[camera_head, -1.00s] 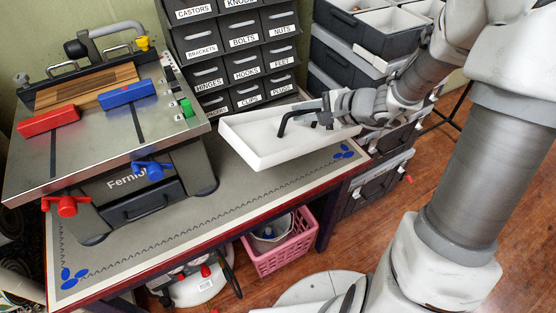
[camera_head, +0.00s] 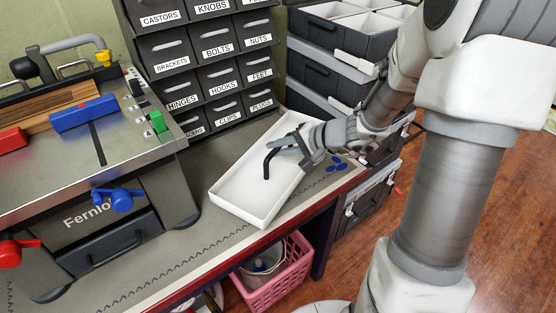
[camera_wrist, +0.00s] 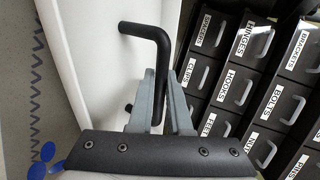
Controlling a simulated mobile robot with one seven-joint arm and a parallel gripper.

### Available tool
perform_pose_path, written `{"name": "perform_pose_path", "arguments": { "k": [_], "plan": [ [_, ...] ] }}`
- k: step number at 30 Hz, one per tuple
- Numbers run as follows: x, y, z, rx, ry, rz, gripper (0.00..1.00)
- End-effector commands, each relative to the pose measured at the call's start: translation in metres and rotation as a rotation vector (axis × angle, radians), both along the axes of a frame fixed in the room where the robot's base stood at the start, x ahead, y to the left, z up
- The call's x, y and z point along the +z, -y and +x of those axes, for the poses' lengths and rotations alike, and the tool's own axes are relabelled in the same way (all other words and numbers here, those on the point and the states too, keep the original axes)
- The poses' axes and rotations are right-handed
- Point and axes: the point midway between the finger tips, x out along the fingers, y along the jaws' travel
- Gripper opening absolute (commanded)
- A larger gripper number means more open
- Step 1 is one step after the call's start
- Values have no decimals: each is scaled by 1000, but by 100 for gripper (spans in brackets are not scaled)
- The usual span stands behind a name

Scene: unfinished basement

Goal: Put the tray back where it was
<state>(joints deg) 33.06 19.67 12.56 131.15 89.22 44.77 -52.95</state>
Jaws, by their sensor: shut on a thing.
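My gripper (camera_head: 288,145) reaches in from the right and is shut on this handle. The wrist view shows the handle (camera_wrist: 160,50) between my two grey fingers (camera_wrist: 156,85), with the tray's white floor (camera_wrist: 95,60) behind. I cannot tell whether the tray's underside touches the mat.
The bench machine (camera_head: 110,215) with red and blue knobs stands on the left, close to the tray. Black labelled drawers (camera_head: 215,75) rise behind it. Stacked dark bins (camera_head: 335,75) stand at the back right. A pink basket (camera_head: 280,283) sits below the bench.

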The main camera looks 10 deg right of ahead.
Motion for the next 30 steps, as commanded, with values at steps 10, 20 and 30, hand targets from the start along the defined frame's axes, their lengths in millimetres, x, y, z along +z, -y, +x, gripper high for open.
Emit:
{"name": "perform_pose_path", "arguments": {
  "k": [10, 20, 30],
  "plan": [
    [-27, 0, 0, -1, 0, 1, 0],
    [-30, 0, 0, 0, -1, 1, 24],
    [-30, 0, 0, 0, -2, 2, 46]
  ]
}}
